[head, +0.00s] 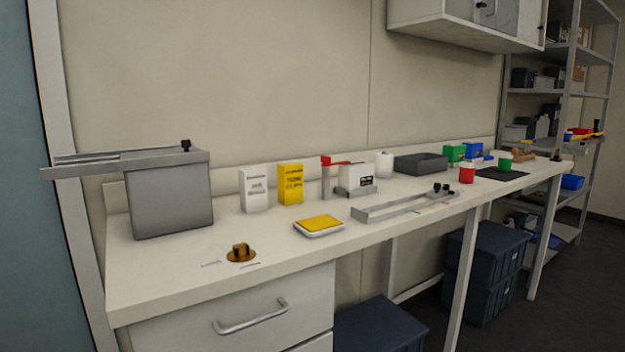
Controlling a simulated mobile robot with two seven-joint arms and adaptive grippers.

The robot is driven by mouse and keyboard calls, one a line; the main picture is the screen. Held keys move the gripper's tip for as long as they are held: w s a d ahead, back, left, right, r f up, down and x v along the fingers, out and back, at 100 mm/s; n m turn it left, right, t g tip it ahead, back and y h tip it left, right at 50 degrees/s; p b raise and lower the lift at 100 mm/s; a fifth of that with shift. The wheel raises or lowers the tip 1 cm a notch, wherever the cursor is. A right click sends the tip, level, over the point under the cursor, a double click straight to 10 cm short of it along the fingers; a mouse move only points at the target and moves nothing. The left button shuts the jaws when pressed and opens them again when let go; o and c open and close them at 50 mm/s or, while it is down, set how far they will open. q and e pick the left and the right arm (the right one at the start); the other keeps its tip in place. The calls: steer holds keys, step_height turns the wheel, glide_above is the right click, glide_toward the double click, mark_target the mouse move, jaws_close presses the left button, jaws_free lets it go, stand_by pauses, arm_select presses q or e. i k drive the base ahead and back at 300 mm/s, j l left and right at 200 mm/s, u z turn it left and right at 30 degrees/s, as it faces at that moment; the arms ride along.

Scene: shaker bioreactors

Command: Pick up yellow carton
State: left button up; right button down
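A yellow carton (290,184) with dark print stands upright on the white bench (150,279), towards its back edge. A white carton (254,190) of similar height stands just to its left, with a narrow gap between them. A flat case with a yellow top (319,224) lies in front and to the right of the yellow carton. The yellow carton's front is unobstructed. Neither of my grippers shows in the head view.
A grey box-shaped device (170,200) fills the bench's left end. A small brown-gold object (241,253) lies near the front edge. A red-handled device (327,178) and a long metal rail tray (400,205) are to the right. Open bench lies before the cartons.

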mark_target(290, 174)
steer(key=i+l, duration=0.9)
steer(key=l+z, duration=0.05)
steer(key=l, duration=0.05)
